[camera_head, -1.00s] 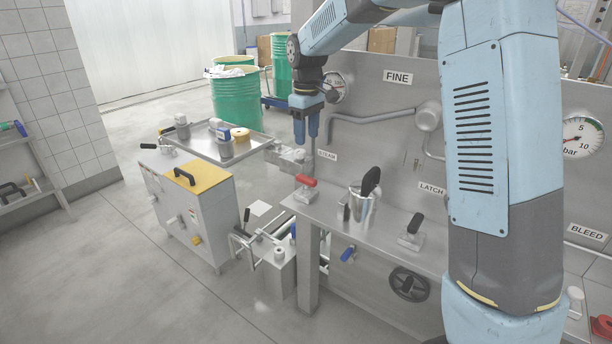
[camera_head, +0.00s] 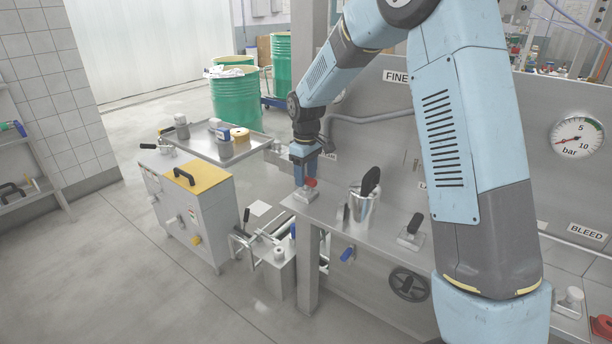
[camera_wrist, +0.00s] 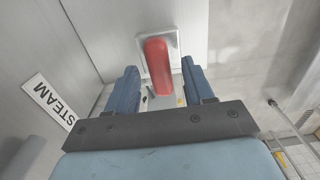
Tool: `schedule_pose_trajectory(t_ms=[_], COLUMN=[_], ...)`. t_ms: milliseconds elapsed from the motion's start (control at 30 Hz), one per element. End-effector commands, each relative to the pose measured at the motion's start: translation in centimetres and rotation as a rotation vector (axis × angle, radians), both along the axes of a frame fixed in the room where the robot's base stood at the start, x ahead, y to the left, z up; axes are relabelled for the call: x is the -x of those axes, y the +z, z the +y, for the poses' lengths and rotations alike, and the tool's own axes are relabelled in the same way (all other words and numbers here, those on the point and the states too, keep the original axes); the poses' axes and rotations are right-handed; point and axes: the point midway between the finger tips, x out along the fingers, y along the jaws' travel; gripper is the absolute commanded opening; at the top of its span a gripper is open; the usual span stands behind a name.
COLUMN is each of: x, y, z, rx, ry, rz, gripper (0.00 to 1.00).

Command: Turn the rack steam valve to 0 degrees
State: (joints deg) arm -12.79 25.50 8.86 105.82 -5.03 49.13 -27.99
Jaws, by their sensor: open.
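The rack steam valve has a red lever handle (camera_head: 309,183) on a small grey base (camera_head: 305,195) at the left end of the steel bench. In the wrist view the red handle (camera_wrist: 158,66) points from its square plate (camera_wrist: 172,42) down the picture, into the space between the fingers. My gripper (camera_head: 304,180) is open, pointing down at the valve. Its blue fingers (camera_wrist: 161,78) stand on either side of the handle's line, with a gap on each side. The STEAM label (camera_wrist: 50,101) is beside it. Contact with the handle is not visible.
A metal jug (camera_head: 361,208) with a black handle stands right of the valve. A black-handled latch (camera_head: 411,232) is farther right. A blue-handled valve (camera_head: 348,254) and a black handwheel (camera_head: 408,284) are on the front below. The upright panel (camera_head: 390,150) rises behind.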

Motion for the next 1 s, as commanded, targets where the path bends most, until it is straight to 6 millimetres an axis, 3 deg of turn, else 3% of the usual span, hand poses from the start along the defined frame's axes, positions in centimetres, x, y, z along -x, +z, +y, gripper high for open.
schedule_pose_trajectory(t_ms=[367,900,1000], x=[-0.03,-0.05,-0.06], y=[-0.53,-0.51,-0.5], z=[0.0,-0.04,-0.05], rx=[0.0,0.0,0.0], ry=[0.0,-0.001,-0.001], rz=[-0.001,-0.001,-0.001], gripper=[0.52,0.02,0.0])
